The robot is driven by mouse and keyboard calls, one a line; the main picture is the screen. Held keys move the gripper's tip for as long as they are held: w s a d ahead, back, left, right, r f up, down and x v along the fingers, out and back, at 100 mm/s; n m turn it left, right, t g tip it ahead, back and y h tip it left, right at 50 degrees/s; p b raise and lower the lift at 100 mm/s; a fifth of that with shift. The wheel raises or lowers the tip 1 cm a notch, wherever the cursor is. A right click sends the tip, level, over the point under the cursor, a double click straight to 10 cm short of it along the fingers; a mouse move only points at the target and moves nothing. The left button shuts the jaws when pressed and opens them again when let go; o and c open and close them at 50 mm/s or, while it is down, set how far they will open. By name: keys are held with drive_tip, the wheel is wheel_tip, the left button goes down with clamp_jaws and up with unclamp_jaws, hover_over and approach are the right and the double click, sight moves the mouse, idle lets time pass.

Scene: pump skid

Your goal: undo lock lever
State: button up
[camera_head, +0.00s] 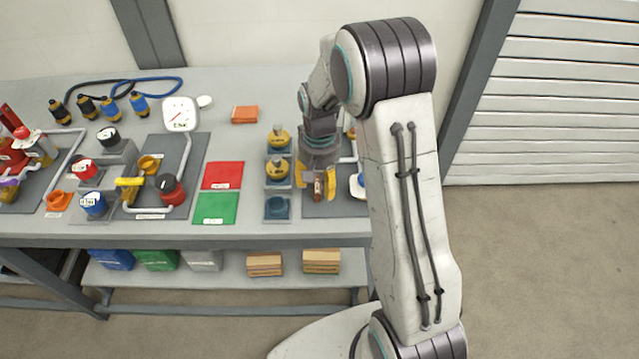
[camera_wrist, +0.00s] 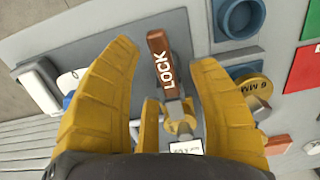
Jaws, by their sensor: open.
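The lock lever (camera_wrist: 162,62) has a brown handle marked LOCK in white. In the wrist view it lies between the two yellow fingers of my gripper (camera_wrist: 164,75), with visible gaps on both sides. Its lower end meets a metal and brass-coloured pivot (camera_wrist: 180,118) with a small white label below. In the head view my gripper (camera_head: 317,188) points down over the right part of the bench, and the lever handle (camera_head: 318,188) shows between its fingers. My arm hides part of the fixture there.
Left of my gripper stand brass-coloured weights (camera_head: 278,170) and an empty blue round socket (camera_head: 277,207). A red mat (camera_head: 222,176) and a green mat (camera_head: 215,208) lie further left. Pipes, valves and capped fittings crowd the bench's left. A white-and-blue item (camera_head: 357,186) is partly behind my arm.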

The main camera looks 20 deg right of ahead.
drive_tip(key=shift+f, duration=0.75)
clamp_jaws()
idle(0.4)
drive_tip(key=n+b, duration=0.1)
drive_tip(key=n, duration=0.2)
drive_tip(key=shift+d+f+n+b, duration=0.1)
drive_tip(key=shift+d+n+b, duration=0.2)
drive_tip(key=shift+d+b, duration=0.1)
drive_tip(key=n, duration=0.2)
drive_tip(key=n+b, duration=0.1)
drive_tip(key=d+n, duration=0.1)
drive_tip(key=n, duration=0.1)
drive_tip(key=shift+w+n, duration=0.25)
drive_tip(key=shift+n, duration=0.05)
drive_tip(key=n, duration=0.3)
drive_tip(key=n+b, duration=0.1)
drive_tip(key=shift+w+d, duration=0.3)
drive_tip(key=shift+w, duration=0.1)
drive_tip(key=shift+w+d+n+b, duration=0.1)
drive_tip(key=shift+w+n+b, duration=0.1)
drive_tip(key=shift+n, duration=0.9)
drive_tip(key=shift+w+d+n+b, duration=0.1)
drive_tip(key=shift+w+n, duration=0.1)
drive_tip(key=shift+n, duration=0.9)
drive_tip(key=shift+a+n, duration=0.1)
drive_tip(key=shift+n, duration=0.2)
